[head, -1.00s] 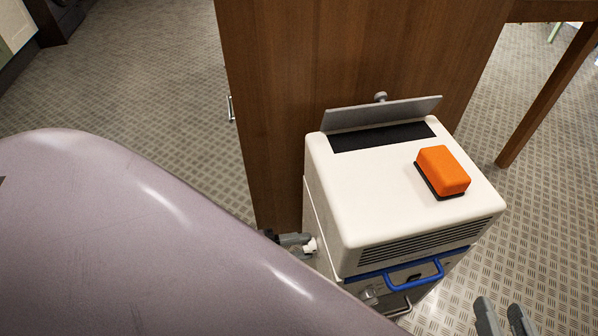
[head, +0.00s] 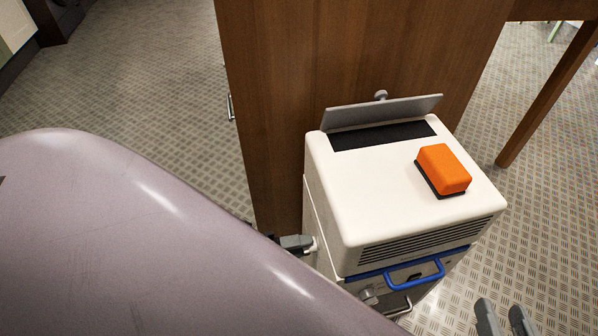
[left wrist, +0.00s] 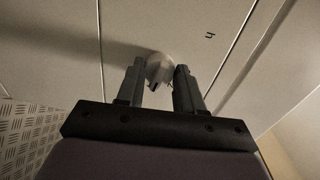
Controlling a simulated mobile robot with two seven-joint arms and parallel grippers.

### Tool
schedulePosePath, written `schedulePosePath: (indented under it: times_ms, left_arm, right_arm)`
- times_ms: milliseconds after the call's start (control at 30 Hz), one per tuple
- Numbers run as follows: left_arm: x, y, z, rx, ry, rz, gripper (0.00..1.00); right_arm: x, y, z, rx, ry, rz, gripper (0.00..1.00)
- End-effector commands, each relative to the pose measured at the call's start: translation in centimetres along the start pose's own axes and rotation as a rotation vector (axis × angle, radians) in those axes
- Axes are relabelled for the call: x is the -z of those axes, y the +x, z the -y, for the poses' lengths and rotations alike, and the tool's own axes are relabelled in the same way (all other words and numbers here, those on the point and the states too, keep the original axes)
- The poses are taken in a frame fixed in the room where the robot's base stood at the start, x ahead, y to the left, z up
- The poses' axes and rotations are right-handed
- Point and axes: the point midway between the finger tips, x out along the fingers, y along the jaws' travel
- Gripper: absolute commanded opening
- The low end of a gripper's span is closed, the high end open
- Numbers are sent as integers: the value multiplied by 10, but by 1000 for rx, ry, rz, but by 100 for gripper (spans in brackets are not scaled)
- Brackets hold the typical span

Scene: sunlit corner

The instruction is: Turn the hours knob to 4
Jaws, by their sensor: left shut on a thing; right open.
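The hours knob (left wrist: 159,68) is a small white knob with a dark mark on the side panel of a white machine (head: 400,190). My left gripper (left wrist: 157,75) is shut on the knob, one finger on each side. In the head view the left gripper (head: 306,244) reaches the machine's left side, partly hidden by my large purple-grey arm. The number the knob points to cannot be read. My right gripper (head: 503,318) is open and empty at the bottom right, over the floor.
An orange and black block (head: 443,170) lies on top of the machine. A grey flap (head: 382,113) stands raised at its back. A blue handle (head: 414,274) is on its front. A brown wooden cabinet (head: 350,55) stands right behind. Patterned floor is free at right.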

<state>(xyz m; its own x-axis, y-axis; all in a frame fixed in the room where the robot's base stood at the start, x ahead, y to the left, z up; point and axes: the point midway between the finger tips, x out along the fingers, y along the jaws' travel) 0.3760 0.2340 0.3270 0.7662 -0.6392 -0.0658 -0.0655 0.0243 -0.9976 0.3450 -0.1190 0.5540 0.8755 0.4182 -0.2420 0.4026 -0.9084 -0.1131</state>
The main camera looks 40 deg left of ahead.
Motion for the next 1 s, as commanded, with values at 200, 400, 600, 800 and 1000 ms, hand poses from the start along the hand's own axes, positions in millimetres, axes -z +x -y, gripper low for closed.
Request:
schedulePosePath:
  times_ms: [200, 400, 600, 800, 1000]
  left_arm:
    - [0, -1, -1, -2, 4, 0, 6]
    - [0, -1, -1, -2, 3, 0, 43]
    - [0, 0, 0, -1, 3, 0, 62]
    - [0, -3, 0, -2, 3, 1, 62]
    - [0, -32, 1, -5, 2, 2, 62]
  right_arm:
    - [0, 0, 0, 0, -3, 1, 43]
    - [0, 0, 0, 0, -3, 1, 43]
    - [0, 0, 0, -1, -3, 0, 43]
    - [1, -1, 0, 0, -2, 1, 43]
    - [6, -1, 3, 15, 22, 15, 43]
